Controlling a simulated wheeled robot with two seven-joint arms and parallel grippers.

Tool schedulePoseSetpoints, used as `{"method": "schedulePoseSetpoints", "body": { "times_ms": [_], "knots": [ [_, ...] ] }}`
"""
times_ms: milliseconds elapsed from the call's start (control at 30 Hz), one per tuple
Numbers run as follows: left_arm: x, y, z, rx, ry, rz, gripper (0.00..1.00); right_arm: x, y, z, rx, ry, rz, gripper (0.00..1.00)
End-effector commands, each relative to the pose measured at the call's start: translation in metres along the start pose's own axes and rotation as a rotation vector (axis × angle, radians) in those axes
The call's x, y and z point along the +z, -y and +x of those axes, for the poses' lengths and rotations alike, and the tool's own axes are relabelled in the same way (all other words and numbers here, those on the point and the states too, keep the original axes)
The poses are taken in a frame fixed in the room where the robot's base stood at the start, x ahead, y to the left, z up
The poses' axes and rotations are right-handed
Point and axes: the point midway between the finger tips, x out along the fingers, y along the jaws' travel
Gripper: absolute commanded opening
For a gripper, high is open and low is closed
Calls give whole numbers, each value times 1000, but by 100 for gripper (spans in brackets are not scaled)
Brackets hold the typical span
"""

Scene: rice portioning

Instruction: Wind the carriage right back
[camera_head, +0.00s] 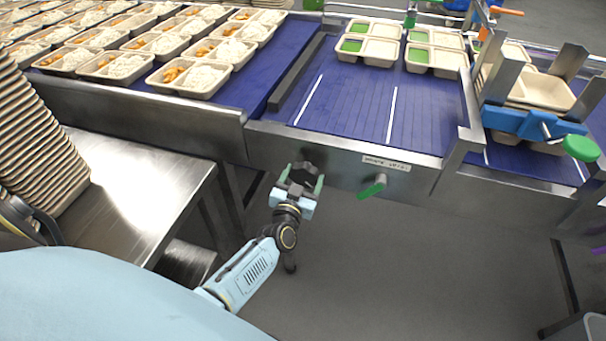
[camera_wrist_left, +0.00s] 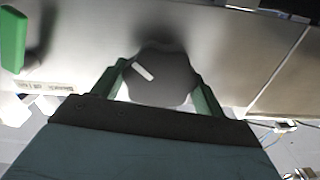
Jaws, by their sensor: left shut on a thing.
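My left gripper (camera_head: 299,181) is at the front steel panel of the conveyor, shut on a dark grey lobed knob (camera_head: 303,170). In the left wrist view the knob (camera_wrist_left: 162,82) sits between the green fingers of the gripper (camera_wrist_left: 160,76), with a short white mark on its face. I cannot tell for certain which part is the carriage. A steel frame with a blue crosspiece (camera_head: 507,119) stands over trays at the right of the blue belt, with a green knob (camera_head: 581,148) at its end. My right gripper is not in view.
A green-handled lever (camera_head: 372,187) sticks out right of the knob, under a white label (camera_head: 386,163). Divided trays with green portions (camera_head: 368,50) stand on the blue belt (camera_head: 365,100). Filled rice trays (camera_head: 190,77) cover the left belt. A steel table (camera_head: 145,190) carries stacked trays.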

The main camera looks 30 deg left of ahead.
Motion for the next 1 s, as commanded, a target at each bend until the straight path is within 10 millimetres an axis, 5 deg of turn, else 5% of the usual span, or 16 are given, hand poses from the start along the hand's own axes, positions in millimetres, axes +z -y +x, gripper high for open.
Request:
{"method": "schedulePoseSetpoints", "body": {
  "times_ms": [267, 600, 1000],
  "knots": [
    [-1, 0, 1, -1, -3, 12, 52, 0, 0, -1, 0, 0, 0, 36],
    [-2, 0, 1, -1, -2, 272, 52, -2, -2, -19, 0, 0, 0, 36],
    [-3, 0, 1, -1, -2, 382, 52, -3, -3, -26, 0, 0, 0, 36]
  ]
}}
